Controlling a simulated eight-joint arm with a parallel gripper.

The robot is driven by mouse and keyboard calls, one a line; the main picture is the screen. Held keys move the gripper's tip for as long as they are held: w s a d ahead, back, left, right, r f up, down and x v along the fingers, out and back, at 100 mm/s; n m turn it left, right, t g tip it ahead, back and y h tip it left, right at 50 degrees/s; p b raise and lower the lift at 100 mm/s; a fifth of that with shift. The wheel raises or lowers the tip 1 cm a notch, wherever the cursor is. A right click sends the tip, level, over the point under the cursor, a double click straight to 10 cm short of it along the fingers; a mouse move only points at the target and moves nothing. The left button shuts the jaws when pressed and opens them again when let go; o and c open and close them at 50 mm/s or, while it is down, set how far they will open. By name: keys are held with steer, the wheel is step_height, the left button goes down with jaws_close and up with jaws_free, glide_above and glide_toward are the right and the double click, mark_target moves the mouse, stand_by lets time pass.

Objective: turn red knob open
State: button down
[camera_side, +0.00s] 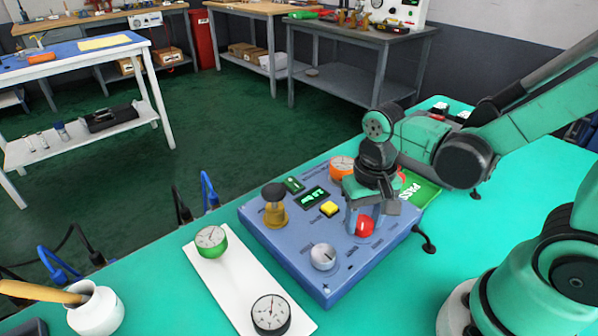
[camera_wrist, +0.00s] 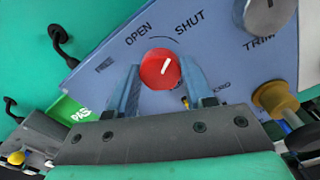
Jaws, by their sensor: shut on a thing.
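The red knob (camera_side: 364,226) is on the front right part of the blue panel box (camera_side: 285,245). In the wrist view the red knob (camera_wrist: 160,69) has a white pointer line aimed up and slightly right, between the words OPEN at upper left and SHUT at upper right. My gripper (camera_wrist: 159,82) is shut on the knob, with one blue-grey finger on each side of it. In the side view my gripper (camera_side: 367,217) reaches down onto the knob from above and hides part of the panel behind it.
The panel carries a silver TRIM knob (camera_side: 323,256), a yellow button (camera_side: 329,209), a brass valve with dark cap (camera_side: 274,206) and a small display (camera_side: 315,197). Green (camera_side: 211,240) and black (camera_side: 270,313) gauges stand on a white plate.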

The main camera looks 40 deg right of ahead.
mark_target(364, 222)
steer(key=n, duration=0.6)
steer(key=shift+n, duration=0.3)
steer(key=n, duration=0.4)
steer(key=shift+d+n, duration=0.1)
steer(key=shift+n, duration=0.6)
steer(key=shift+c, duration=1.7)
jaws_free()
steer(key=shift+r, duration=0.1)
steer(key=shift+r, duration=2.75)
